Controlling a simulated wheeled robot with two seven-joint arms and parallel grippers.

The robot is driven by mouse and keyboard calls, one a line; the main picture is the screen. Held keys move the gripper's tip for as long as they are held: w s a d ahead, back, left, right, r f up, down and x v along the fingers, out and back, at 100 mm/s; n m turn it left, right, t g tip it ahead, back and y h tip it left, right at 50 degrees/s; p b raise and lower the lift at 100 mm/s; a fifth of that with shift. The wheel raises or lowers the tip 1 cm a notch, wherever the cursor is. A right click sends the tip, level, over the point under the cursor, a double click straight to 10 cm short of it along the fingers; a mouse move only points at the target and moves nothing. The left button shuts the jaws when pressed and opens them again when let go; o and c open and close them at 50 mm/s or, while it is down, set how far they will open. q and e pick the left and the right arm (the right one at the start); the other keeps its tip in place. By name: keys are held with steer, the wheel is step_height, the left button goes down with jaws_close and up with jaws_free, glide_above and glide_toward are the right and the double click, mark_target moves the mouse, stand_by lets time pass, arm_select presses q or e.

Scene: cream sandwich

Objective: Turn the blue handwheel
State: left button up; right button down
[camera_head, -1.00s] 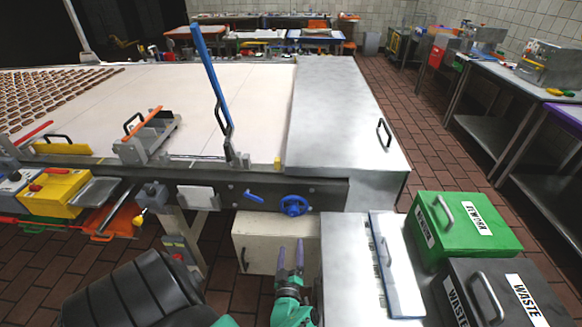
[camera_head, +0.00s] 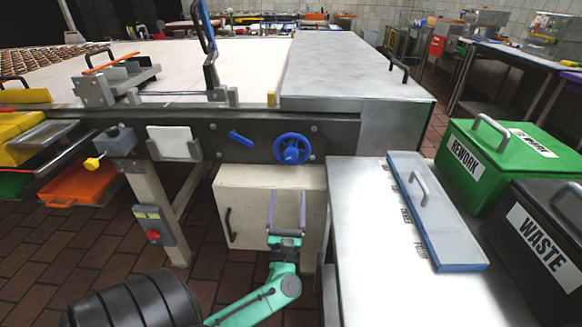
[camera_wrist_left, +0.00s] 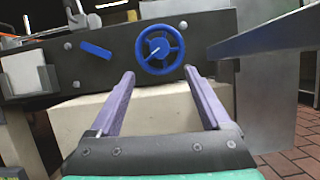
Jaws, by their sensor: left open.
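The blue handwheel (camera_head: 292,149) is a spoked wheel on the dark side rail of the conveyor, below the metal cover. In the left wrist view the handwheel (camera_wrist_left: 160,50) shows ahead, between and beyond the fingertips. My left gripper (camera_head: 287,194) is open and empty, below and in front of the handwheel and apart from it. Its two purple fingers (camera_wrist_left: 158,74) point toward the rail. A small blue lever (camera_head: 241,139) is on the rail to the left of the wheel. My right gripper does not show.
A cream cabinet (camera_head: 257,181) stands under the rail, behind my left gripper. A steel table (camera_head: 375,270) with a blue-edged lid is close on the right, with a green REWORK bin (camera_head: 485,166) and a dark WASTE bin (camera_head: 515,250) beyond. A post with a switch box (camera_head: 155,228) stands left.

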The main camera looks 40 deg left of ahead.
mark_target(291, 156)
arm_select(q)
steer(key=p+x, duration=0.1)
steer(key=x, duration=1.1)
steer(key=shift+w+a+r, duration=0.15)
steer(key=shift+a+r, duration=0.05)
steer(key=shift+r, duration=0.05)
jaws_close()
